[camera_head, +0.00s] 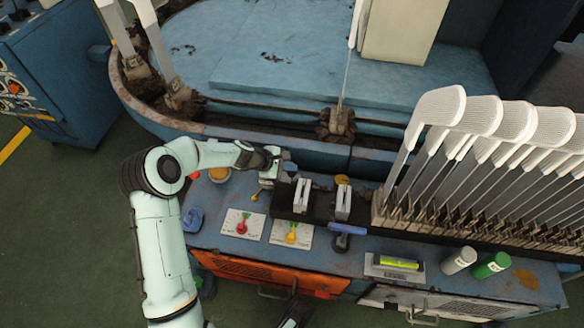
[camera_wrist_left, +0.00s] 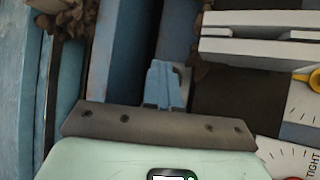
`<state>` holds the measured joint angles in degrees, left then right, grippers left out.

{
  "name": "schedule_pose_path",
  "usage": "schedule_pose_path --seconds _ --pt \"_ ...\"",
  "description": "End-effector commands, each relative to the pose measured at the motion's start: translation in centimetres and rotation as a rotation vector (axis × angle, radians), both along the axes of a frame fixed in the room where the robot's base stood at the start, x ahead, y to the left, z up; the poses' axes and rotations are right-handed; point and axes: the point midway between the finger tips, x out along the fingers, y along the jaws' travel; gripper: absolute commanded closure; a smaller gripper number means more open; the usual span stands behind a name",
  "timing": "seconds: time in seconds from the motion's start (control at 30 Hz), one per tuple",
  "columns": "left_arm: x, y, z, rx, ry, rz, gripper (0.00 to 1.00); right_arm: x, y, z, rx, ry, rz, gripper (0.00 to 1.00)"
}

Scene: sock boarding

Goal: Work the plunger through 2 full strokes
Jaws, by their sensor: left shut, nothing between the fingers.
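My left gripper (camera_head: 280,162) reaches over the back left of the blue workbench, just behind the dials. Its fingers (camera_wrist_left: 163,85) are shut and empty in the left wrist view. A small brass-coloured piece (camera_head: 256,194) is just below the gripper in the head view. A T-shaped piece with a blue bar handle (camera_head: 347,229) stands on the bench to the right, apart from the gripper. I cannot tell for sure which piece is the plunger.
White upright plates (camera_head: 302,195) stand close to the gripper's right and show in the wrist view (camera_wrist_left: 260,40). Red (camera_head: 242,224) and yellow (camera_head: 291,234) pointer dials are in front. A rack of white sock forms (camera_head: 440,110) fills the right. A blue-topped machine (camera_head: 270,60) lies behind.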

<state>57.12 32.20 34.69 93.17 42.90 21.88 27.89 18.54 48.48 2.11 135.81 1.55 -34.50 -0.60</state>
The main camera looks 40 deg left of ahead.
Motion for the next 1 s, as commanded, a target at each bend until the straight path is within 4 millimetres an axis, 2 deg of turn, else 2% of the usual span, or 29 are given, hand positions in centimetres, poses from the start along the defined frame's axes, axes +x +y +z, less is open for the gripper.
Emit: schedule_pose_path --seconds 0.5,1.0 --pt "-0.4 0.0 -1.4 -0.006 0.014 0.004 1.0 0.0 0.0 -0.4 0.0 0.001 0.0 0.57" --pt "-0.5 0.0 -1.6 -0.006 0.016 0.006 1.0 0.0 0.0 -0.5 0.0 0.001 0.0 0.57"
